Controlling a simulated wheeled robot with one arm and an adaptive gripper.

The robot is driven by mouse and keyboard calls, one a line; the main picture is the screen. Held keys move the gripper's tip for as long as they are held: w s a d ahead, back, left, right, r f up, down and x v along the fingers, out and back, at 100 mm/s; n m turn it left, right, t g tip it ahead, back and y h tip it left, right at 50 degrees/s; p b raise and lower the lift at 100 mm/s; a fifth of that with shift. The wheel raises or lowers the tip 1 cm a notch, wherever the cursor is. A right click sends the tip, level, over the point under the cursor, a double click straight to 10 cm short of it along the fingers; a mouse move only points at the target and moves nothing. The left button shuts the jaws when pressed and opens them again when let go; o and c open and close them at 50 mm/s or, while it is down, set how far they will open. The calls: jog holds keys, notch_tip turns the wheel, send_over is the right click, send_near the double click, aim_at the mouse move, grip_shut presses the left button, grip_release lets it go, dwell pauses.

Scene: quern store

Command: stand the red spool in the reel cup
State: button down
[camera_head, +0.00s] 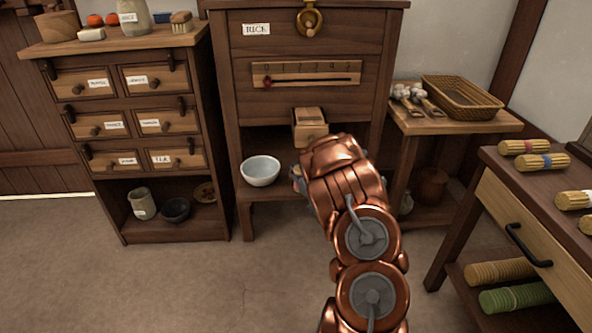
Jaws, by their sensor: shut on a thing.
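My copper arm reaches forward to the front of the tall wooden cabinet (310,25). My gripper (298,179) is mostly hidden behind the arm's last link, with only a small bluish-grey part showing at its left edge. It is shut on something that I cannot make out. It is right of the white bowl (260,172) and below the small wooden spout box (309,127). I can make out neither a red spool nor a reel cup here.
A left chest of small labelled drawers (112,232) holds jars and two orange-red round things (95,20) on top. A right side table (472,123) bears a wicker basket (462,95). A nearer table (515,212) bears banded straw-coloured bundles. Open floor lies at front left.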

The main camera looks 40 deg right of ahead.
jog(key=c, duration=0.8)
grip_release()
jog(key=shift+f, duration=0.1)
